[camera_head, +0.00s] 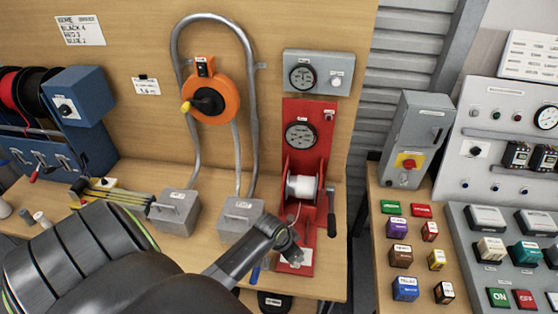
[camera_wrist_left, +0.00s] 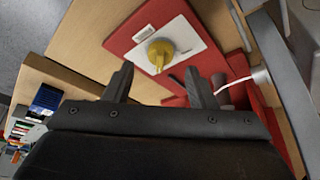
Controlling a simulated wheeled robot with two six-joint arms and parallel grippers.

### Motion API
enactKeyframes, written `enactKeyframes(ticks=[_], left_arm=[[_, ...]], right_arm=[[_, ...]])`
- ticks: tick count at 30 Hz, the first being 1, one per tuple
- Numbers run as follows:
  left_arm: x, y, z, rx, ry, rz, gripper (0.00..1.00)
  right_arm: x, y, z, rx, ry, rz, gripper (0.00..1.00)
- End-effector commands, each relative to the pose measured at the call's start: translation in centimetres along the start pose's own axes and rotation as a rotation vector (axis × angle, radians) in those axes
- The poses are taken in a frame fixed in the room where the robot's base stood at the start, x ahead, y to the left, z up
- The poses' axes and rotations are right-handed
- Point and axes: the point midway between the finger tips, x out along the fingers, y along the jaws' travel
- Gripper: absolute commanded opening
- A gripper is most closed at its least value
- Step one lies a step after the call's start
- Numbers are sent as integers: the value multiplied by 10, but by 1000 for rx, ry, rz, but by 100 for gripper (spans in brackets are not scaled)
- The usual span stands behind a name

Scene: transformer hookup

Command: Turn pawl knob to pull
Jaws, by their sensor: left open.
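The yellow pawl knob (camera_wrist_left: 159,52) sits on a white plate (camera_wrist_left: 178,44) on the red base of the winch (camera_wrist_left: 130,33) in the left wrist view. My left gripper (camera_wrist_left: 158,82) is open, and its two fingers point towards the knob with nothing between them. The knob lies just beyond the fingertips, apart from them as far as I can tell. In the head view my left gripper (camera_head: 287,247) is over the lower part of the red winch stand (camera_head: 302,185). It hides the knob there. My right gripper is in neither view.
A white rope drum (camera_head: 302,187) and a black crank handle (camera_head: 331,215) stand just above my left gripper. A grey metal box (camera_head: 240,217) is close to its left. Coloured blocks (camera_head: 401,256) lie on the separate right-hand bench.

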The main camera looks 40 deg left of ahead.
Motion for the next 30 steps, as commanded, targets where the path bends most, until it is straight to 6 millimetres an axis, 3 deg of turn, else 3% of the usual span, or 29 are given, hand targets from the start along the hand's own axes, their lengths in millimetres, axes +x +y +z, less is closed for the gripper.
enactKeyframes(ticks=[21, 30], left_arm=[[-118, -1, 1, 4, 0, -3, 51], [-139, 0, 1, 2, -2, 0, 51]], right_arm=[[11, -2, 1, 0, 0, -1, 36], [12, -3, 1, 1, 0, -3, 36]])
